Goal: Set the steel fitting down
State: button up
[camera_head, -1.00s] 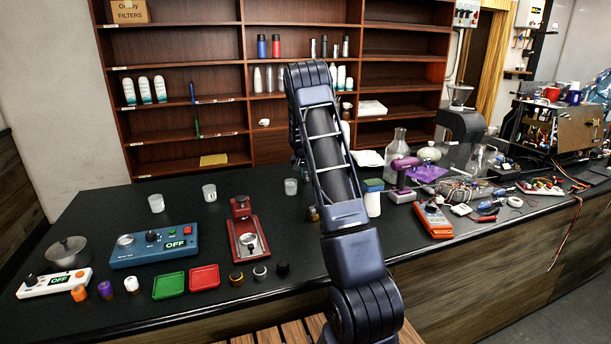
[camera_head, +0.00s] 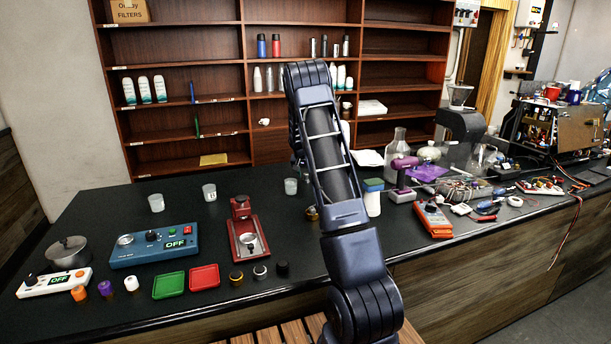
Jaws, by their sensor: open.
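Three small ring-like fittings stand in a row near the counter's front edge: a brass one (camera_head: 236,278), a steel-coloured one (camera_head: 260,272) and a black one (camera_head: 282,268). The steel-coloured one stands between the other two, with nothing touching it. My gripper is not visible; my own arm rises through the middle of the view and hides what is behind it. A small brass-coloured piece (camera_head: 312,214) shows beside the arm, partly hidden.
Tools and an orange meter (camera_head: 433,221) crowd the right. The counter (camera_head: 110,205) is clear at back left.

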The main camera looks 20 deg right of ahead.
jog(key=s+a+r+n+y, duration=0.1)
jog(key=s+a+r, duration=0.2)
jog(key=s+r, duration=0.7)
jog(key=s+a+r, duration=0.4)
jog(key=s+r, duration=0.3)
jog(key=r, duration=0.5)
jog(key=s+a+r+n+y, duration=0.1)
jog(key=s+a+r, duration=0.1)
jog(key=s, duration=0.7)
jog(key=s+a+r+n, duration=0.1)
jog(key=s+a+r, duration=0.1)
jog(key=s, duration=0.8)
jog(key=s+a+r+n+y, duration=0.1)
jog(key=s+a+r, duration=0.1)
jog(key=s, duration=0.7)
jog(key=s+a+f, duration=0.1)
jog(key=s, duration=0.5)
jog(key=s+a+f+n+t, duration=0.1)
jog(key=s+a+f, duration=0.1)
jog(key=s, duration=0.5)
jog(key=shift+s+f, duration=0.15)
jog(key=shift+s, duration=0.05)
